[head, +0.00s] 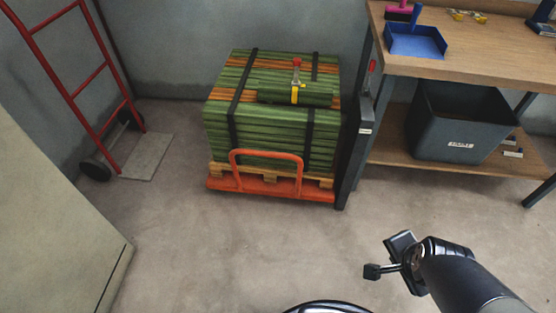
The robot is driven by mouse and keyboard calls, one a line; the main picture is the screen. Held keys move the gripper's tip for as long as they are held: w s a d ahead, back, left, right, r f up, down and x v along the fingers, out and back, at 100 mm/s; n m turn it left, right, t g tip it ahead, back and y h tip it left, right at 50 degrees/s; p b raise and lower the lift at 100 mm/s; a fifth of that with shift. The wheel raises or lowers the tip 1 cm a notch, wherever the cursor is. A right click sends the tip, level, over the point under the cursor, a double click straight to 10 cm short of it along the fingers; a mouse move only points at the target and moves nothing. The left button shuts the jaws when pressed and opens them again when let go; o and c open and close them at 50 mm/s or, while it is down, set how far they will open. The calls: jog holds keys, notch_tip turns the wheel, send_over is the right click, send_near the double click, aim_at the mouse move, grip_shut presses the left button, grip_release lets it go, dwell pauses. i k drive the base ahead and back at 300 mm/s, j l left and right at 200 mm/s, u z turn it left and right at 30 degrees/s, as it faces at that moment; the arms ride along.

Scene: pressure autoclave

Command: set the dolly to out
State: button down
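A low orange dolly (270,188) stands on the floor near the back wall, with an upright orange loop handle (266,156) at its front. It carries a wooden pallet (222,172) stacked with green and orange boards, bound by dark straps. My gripper (380,262) is at the lower right, above bare floor. It is apart from the dolly and its handle, and nothing shows in it. From this angle I cannot tell how far its fingers are spread.
A dark post (354,150) stands against the load's right side. A wooden workbench (480,62) with a blue tray (415,42) and a black bin (462,125) is at right. A red hand truck (73,85) leans at left, near a pale cabinet (45,220). The floor before the dolly is clear.

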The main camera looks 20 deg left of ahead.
aim_at(277, 148)
jog(key=i+j+u, duration=0.1)
jog(key=j, duration=0.35)
jog(key=i+j+u, duration=0.1)
jog(key=j, duration=0.3)
jog(key=i+j+u, duration=0.1)
jog(key=j, duration=0.3)
jog(key=i+j+u, duration=0.1)
jog(key=j, duration=0.3)
jog(key=i, duration=0.1)
